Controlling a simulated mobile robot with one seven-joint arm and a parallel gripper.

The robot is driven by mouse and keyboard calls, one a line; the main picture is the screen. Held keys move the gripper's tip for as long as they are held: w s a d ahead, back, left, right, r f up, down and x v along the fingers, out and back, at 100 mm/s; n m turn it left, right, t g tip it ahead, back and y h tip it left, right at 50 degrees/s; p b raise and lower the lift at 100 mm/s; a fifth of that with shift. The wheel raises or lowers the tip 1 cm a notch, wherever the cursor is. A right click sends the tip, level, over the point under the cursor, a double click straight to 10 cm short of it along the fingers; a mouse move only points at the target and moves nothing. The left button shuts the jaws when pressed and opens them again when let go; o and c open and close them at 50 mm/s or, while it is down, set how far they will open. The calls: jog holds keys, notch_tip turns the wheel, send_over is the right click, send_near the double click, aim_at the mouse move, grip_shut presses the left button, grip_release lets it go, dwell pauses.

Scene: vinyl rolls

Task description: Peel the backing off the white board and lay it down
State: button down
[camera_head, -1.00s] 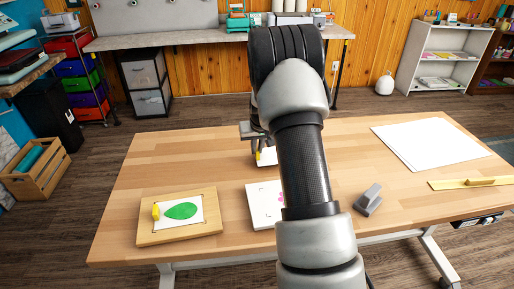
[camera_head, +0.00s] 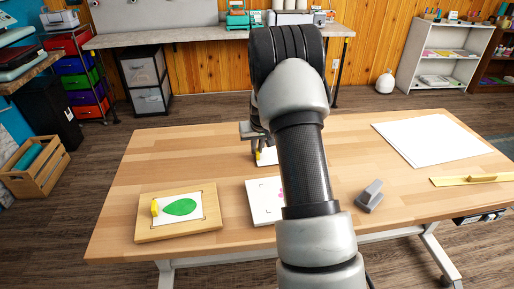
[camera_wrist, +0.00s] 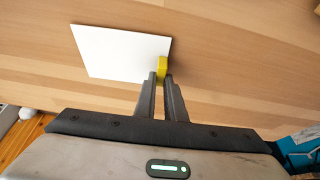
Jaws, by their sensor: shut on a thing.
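My gripper (camera_head: 258,147) is shut on the yellow tab (camera_wrist: 162,71) at one edge of a blank white sheet (camera_wrist: 118,52), which looks like the backing. The sheet also shows in the head view (camera_head: 269,157), partly behind my arm, over the far middle of the table. I cannot tell whether it touches the tabletop. The white board (camera_head: 264,203) lies nearer on the table, with small dark corner marks and a bit of pink. My arm hides its right part.
On the wooden table (camera_head: 200,160), a wooden board (camera_head: 148,231) at left holds a white card with a green leaf and a yellow tab. A grey block tool (camera_head: 369,197), white sheets (camera_head: 430,140) and a yellow ruler (camera_head: 470,181) lie right. The far left tabletop is clear.

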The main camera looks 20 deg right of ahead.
jog(key=shift+f, duration=0.15)
dwell(0.3)
jog(key=c, duration=0.5)
grip_release()
jog(key=shift+c, duration=0.2)
jog(key=p+v, duration=0.3)
jog(key=v, duration=0.6)
jog(key=shift+p, duration=0.3)
dwell(0.7)
jog(key=shift+s, duration=0.1)
dwell(0.4)
